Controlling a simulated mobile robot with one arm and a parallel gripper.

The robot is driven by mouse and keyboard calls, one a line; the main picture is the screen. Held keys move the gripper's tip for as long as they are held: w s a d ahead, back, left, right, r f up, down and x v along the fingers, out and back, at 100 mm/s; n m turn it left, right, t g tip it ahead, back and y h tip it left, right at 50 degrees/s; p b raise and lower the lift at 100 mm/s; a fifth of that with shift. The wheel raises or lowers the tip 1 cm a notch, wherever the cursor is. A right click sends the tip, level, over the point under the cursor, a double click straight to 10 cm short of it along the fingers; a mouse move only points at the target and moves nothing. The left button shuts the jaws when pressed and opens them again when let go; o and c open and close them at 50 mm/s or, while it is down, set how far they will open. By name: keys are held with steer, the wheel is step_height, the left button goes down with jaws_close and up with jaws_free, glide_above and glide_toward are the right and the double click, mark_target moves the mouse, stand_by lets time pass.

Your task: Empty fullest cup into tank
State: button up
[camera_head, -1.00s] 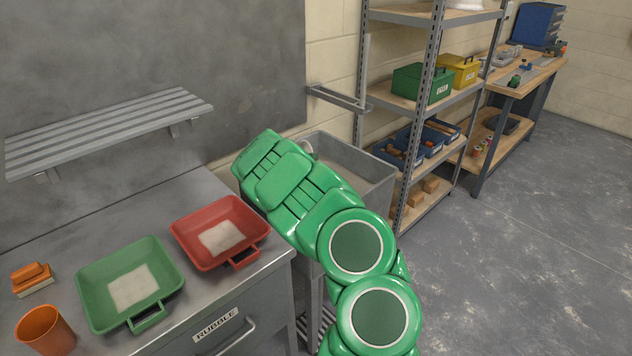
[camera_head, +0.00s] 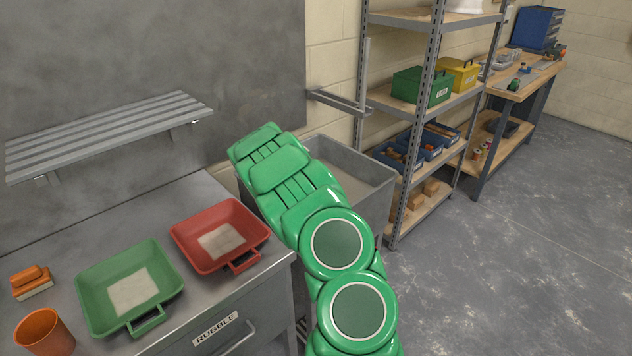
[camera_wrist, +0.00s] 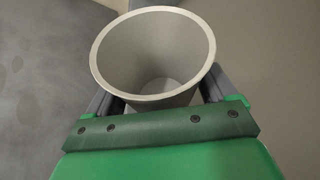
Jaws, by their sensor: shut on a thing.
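My gripper (camera_wrist: 155,105) is shut on a light grey cup (camera_wrist: 205,50), with a dark finger on each side of it. In the wrist view I look into its wide mouth; a pale round patch shows at the bottom, and I cannot tell whether it is bare floor or some contents. In the head view my green arm hides the gripper and this cup. A grey open tank (camera_head: 375,170) stands just right of the bench, partly behind my arm. An orange cup (camera_head: 44,332) stands at the bench's front left; its contents cannot be made out.
A green tray (camera_head: 95,300) and a red tray (camera_head: 190,252), each with a pale patch inside, sit on the grey bench (camera_head: 60,240). An orange-topped block (camera_head: 32,282) lies left. A slatted shelf (camera_head: 110,135) hangs above. A metal rack (camera_head: 400,110) stands behind the tank.

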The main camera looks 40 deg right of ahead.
steer(key=shift+a+f, duration=0.1)
steer(key=shift+f, duration=0.05)
steer(key=shift+w+a+f+n+g+b, duration=0.1)
steer(key=shift+w+f+n+g+b, duration=0.1)
steer(key=shift+f+n+g+b, duration=0.4)
steer(key=shift+w+a+f+n+g+h, duration=0.2)
steer(key=shift+w+a+n+g+h, duration=0.1)
steer(key=shift+w+n, duration=0.3)
steer(key=shift+w+a+f+n+g+h+b, duration=0.25)
steer(key=shift+w+f+n+g+b, duration=0.15)
steer(key=shift+w+f+n+g, duration=0.15)
steer(key=shift+w+a+f+n+g+h+b, duration=0.25)
steer(key=shift+w+f+n+g+b, duration=0.15)
steer(key=shift+w+n, duration=0.2)
steer(key=shift+w+a+r+n+g+h+b, duration=0.1)
steer(key=shift+w+r+n+g+h+b, duration=0.2)
steer(key=shift+n, duration=0.35)
steer(key=shift+r, duration=0.15)
